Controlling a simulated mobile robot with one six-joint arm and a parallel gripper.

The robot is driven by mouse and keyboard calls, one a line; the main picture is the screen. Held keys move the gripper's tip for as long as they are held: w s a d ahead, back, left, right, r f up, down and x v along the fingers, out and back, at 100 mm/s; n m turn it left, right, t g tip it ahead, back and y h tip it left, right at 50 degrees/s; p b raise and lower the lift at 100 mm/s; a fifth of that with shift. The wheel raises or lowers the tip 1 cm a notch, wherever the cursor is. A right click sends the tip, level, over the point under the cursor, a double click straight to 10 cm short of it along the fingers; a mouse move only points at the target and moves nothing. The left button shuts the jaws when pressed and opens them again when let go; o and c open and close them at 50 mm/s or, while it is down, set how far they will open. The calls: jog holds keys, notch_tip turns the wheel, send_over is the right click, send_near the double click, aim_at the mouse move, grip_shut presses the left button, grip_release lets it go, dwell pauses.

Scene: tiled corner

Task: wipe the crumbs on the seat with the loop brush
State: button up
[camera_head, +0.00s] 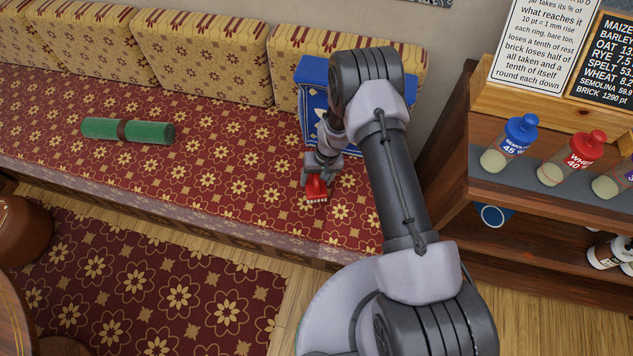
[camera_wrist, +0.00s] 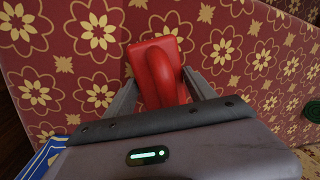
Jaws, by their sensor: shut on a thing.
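The red loop brush (camera_head: 316,188) is held low over the right part of the patterned red seat (camera_head: 225,150), its pale bristles facing down; they look to be at or very near the cloth. My gripper (camera_head: 314,175) is shut on it. In the wrist view the brush's red block and loop handle (camera_wrist: 160,60) sit between the two fingers of my gripper (camera_wrist: 160,92). I cannot make out crumbs against the gold flower pattern in either view. My arm hides part of the seat at the right.
A blue patterned box (camera_head: 313,72) stands on the seat close behind my gripper, partly hidden by my arm. A green roll with a brown band (camera_head: 100,128) lies on the seat at left. Cushions (camera_head: 200,55) line the back. A wooden shelf with bottles (camera_head: 580,160) stands at right.

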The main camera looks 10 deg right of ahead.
jog(key=shift+r+p, duration=1.25)
jog(key=shift+r, duration=1.3)
